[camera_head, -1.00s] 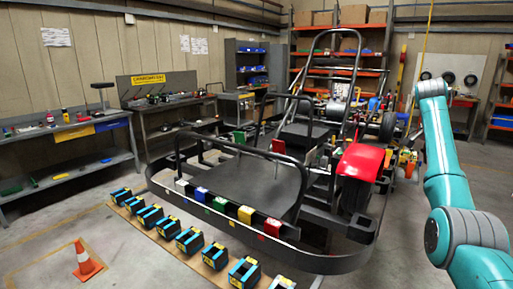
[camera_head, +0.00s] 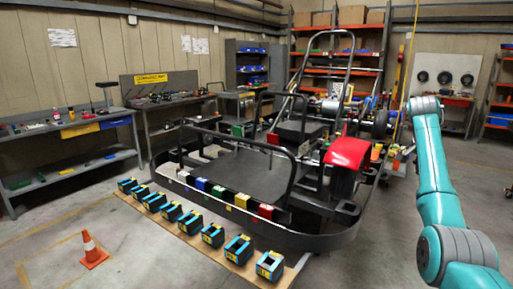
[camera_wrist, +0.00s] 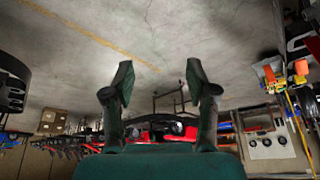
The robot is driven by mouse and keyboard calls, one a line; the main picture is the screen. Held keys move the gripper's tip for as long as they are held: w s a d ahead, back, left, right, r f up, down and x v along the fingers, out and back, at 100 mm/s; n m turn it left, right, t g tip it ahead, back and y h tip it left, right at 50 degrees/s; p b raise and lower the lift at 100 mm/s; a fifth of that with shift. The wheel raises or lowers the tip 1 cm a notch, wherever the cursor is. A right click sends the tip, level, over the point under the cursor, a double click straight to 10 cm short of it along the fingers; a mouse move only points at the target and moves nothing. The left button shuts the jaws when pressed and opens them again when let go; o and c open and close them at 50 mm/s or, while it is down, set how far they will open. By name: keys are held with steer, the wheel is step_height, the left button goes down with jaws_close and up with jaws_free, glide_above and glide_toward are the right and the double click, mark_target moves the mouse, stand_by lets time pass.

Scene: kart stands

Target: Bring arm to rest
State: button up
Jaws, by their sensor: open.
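My teal arm (camera_head: 434,170) stands at the right side of the head view, folded upward, with its upper end beside the kart. My gripper is not visible in the head view. In the wrist view my gripper (camera_wrist: 157,85) is open, its two dark fingers apart with nothing between them. Behind the fingers that view shows bare concrete floor and the workshop upside down.
A black kart frame (camera_head: 330,240) with a red fender (camera_head: 348,152) stands left of my arm. Several blue-and-black boxes lie on a board (camera_head: 225,262) before it. An orange cone (camera_head: 92,250) stands at lower left. Floor (camera_head: 475,190) right of my arm is clear.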

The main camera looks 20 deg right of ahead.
steer(key=w+a+f+n+t, duration=0.15)
steer(key=a+f, duration=0.25)
steer(key=f, duration=0.6)
steer(key=w+a+f+n+t, duration=0.15)
steer(key=a+f, duration=0.25)
steer(key=f, duration=0.6)
steer(key=w+a+f+n, duration=0.15)
steer(key=a+f, duration=0.25)
steer(key=f, duration=0.6)
steer(key=s+a+f+n+t, duration=0.2)
steer(key=s+a+f+n, duration=0.1)
steer(key=s+a+f, duration=0.55)
steer(key=s+a+f+n+t, duration=0.3)
steer(key=s+a+f, duration=0.2)
steer(key=a+f, duration=0.65)
steer(key=s+a+f+n+t+y, duration=0.1)
steer(key=s+a+n+t, duration=0.1)
steer(key=s+a, duration=0.7)
steer(key=s+a+n+t+y, duration=0.15)
steer(key=s+a, duration=0.35)
steer(key=s, duration=0.8)
steer(key=s+a+r+n+t+y, duration=0.1)
steer(key=s+a+r+n, duration=0.1)
steer(key=s+r, duration=0.9)
steer(key=s+a+r+n+t+y, duration=0.1)
steer(key=s+a+r, duration=0.4)
steer(key=s+r, duration=0.5)
steer(key=shift+s+r+n+t, duration=0.35)
steer(key=shift+r+n+t, duration=0.1)
steer(key=shift+n+t, duration=0.2)
